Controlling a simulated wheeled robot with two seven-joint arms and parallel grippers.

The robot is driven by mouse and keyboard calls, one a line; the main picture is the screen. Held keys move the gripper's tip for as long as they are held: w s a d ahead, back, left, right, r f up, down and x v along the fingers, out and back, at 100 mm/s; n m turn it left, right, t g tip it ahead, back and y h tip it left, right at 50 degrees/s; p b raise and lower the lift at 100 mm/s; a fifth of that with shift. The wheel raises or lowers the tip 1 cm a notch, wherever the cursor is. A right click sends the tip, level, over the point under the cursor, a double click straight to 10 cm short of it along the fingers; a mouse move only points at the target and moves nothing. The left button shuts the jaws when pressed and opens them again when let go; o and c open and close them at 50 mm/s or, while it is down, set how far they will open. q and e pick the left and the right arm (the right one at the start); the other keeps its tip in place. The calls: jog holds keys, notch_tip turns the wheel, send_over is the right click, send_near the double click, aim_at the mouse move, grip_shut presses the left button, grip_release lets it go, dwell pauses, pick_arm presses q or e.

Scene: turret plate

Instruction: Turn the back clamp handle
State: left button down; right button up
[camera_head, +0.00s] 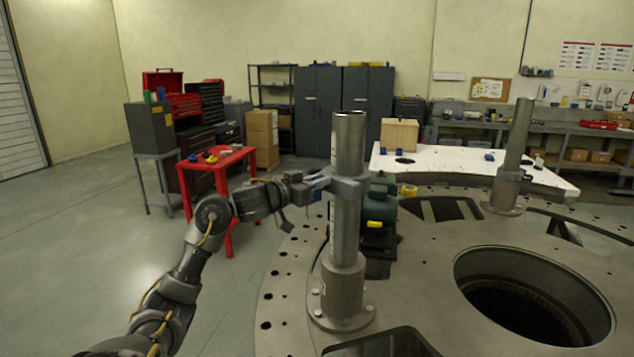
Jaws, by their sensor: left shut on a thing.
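A tall metal post (346,240) stands upright on a bolted flange on the round turret plate (420,290). A grey clamp-like piece (347,189) sits around the post at mid height. My left gripper (323,182) reaches in from the left at that height and is shut on a small part at the left side of the post, seemingly the clamp handle. The fingers hide most of that part, so its shape and angle cannot be told. A second post (519,130) stands farther back on the right. My right gripper is not in view.
A dark green machine (379,212) with yellow parts stands just behind the post. The plate has a large round hole (532,295) on the right. A white table (450,162) is behind. The left floor is clear.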

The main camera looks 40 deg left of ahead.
pick_arm(q)
jog(key=shift+m, duration=0.4)
jog(key=shift+d+f+m+b, duration=0.15)
jog(key=shift+m+b, duration=0.25)
jog(key=shift+m, duration=0.2)
jog(key=m+b, duration=0.1)
jog(key=m, duration=0.1)
jog(key=m+b, duration=0.1)
jog(key=m, duration=0.1)
jog(key=d+m+b, duration=0.1)
jog(key=m, duration=0.2)
jog(key=shift+s+d+f, duration=0.1)
jog(key=shift+f, duration=0.25)
jog(key=m+b, duration=0.2)
jog(key=m, duration=0.1)
jog(key=m+b, duration=0.1)
jog(key=shift+d+f+m, duration=0.3)
jog(key=shift+f, duration=0.05)
jog(key=m+b, duration=0.2)
jog(key=m, duration=0.1)
jog(key=shift+f, duration=0.3)
jog(key=shift+d+m, duration=0.1)
jog(key=shift+m, duration=0.7)
